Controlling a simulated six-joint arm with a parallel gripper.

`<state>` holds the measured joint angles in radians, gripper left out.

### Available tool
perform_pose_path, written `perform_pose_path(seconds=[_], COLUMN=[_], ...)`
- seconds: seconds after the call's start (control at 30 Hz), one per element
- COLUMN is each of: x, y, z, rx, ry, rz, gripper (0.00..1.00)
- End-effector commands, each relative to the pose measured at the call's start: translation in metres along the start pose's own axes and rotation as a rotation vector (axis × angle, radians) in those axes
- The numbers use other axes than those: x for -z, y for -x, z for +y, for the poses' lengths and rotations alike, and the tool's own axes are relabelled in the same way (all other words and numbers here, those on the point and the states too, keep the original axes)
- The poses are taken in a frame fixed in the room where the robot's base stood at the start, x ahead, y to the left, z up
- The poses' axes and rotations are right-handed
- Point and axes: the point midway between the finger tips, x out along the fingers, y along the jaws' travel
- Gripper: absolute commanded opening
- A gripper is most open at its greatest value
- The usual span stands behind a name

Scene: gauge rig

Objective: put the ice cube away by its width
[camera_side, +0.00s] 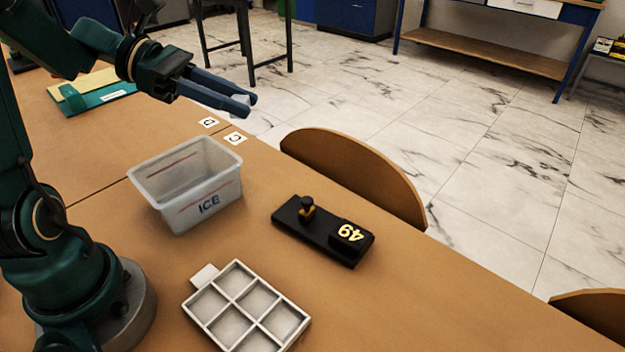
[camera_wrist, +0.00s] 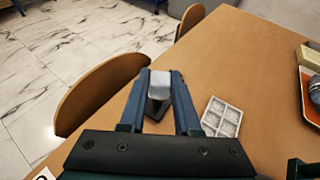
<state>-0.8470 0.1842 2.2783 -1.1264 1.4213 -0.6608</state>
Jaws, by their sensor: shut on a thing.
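My gripper (camera_side: 243,104) is raised above the table at its far edge, past the ice bin. It is shut on the ice cube (camera_wrist: 160,82), a pale, bluish block between the fingertips in the wrist view. In the side view the fingers mostly hide the cube. The translucent bin marked ICE (camera_side: 181,203) stands left of centre. A black gauge (camera_side: 320,233) with a small yellow-and-black post and yellow digits that look like 49 lies right of the bin. A pale divided tray (camera_side: 238,306) lies in front; its compartments look empty. It also shows in the wrist view (camera_wrist: 222,118).
Two lettered cards (camera_side: 235,138) lie near the far table edge, behind the bin. Teal and yellow folders (camera_side: 97,92) lie at the back left. Wooden chair backs (camera_side: 355,170) stand against the table edge. An orange tray (camera_wrist: 307,88) shows at the right of the wrist view.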

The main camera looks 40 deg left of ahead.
Motion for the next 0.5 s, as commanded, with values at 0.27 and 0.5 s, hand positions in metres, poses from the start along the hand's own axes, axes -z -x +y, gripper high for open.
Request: perform_pose_path(seconds=[0.27,0.5], x=[0.0065,0.0068], y=[-0.0006,-0.0005], z=[-0.0008,0.0003], rx=[-0.077,-0.079], ry=[0.032,0.032], rz=[0.0,0.0], gripper=[0.0,0.0])
